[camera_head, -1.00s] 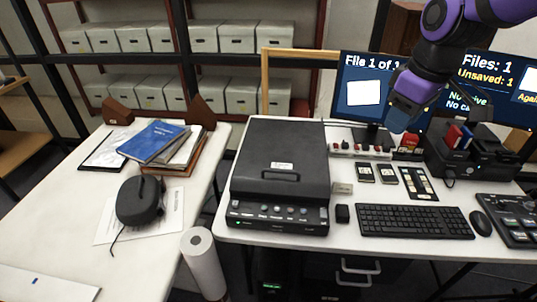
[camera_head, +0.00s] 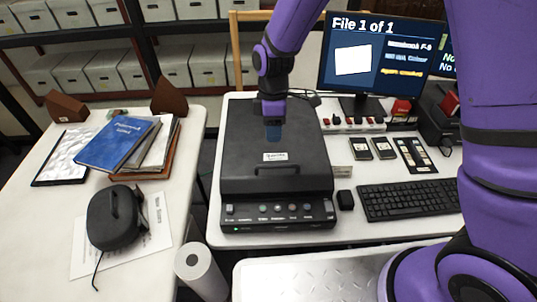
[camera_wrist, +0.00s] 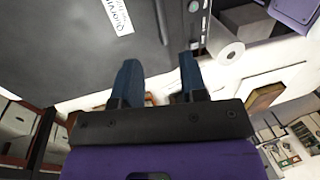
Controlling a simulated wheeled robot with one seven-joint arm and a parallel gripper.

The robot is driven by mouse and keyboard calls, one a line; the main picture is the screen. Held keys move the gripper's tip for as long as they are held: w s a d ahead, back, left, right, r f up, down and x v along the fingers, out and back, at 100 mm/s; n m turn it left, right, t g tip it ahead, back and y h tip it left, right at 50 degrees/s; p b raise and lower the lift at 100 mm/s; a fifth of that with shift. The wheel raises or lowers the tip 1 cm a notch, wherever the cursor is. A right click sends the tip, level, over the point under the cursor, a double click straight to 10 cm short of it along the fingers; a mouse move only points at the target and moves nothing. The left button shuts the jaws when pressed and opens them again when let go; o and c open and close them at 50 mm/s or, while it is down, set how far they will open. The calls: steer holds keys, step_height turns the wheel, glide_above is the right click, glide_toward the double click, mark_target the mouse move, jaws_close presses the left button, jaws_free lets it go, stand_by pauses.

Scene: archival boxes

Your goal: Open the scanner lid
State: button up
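The black flatbed scanner (camera_head: 235,185) stands on the white desk with its lid (camera_head: 245,130) down. A white label (camera_head: 275,157) is on the lid, and a row of buttons runs along the scanner's front. My gripper (camera_head: 273,138) is over the lid, pointing down behind the label. In the wrist view the two blue fingers of my gripper (camera_wrist: 158,62) are apart with nothing held between them. The lid (camera_wrist: 60,45) fills the upper left there, with its label and a dark handle bar (camera_wrist: 162,22) beyond the fingertips. I cannot tell whether the fingers touch the lid.
A monitor (camera_head: 385,60), a keyboard (camera_head: 405,200) and a small black box (camera_head: 345,200) are right of the scanner. The left table holds a blue book (camera_head: 118,143) and a black case (camera_head: 115,217). A white roll (camera_head: 200,270) stands between the tables.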

mark_target(273, 165)
steer(key=f, duration=0.3)
steer(key=s+f, duration=0.1)
steer(key=f, duration=0.2)
steer(key=s+f, duration=0.1)
steer(key=f, duration=0.3)
steer(key=shift+f, duration=0.1)
jaws_close()
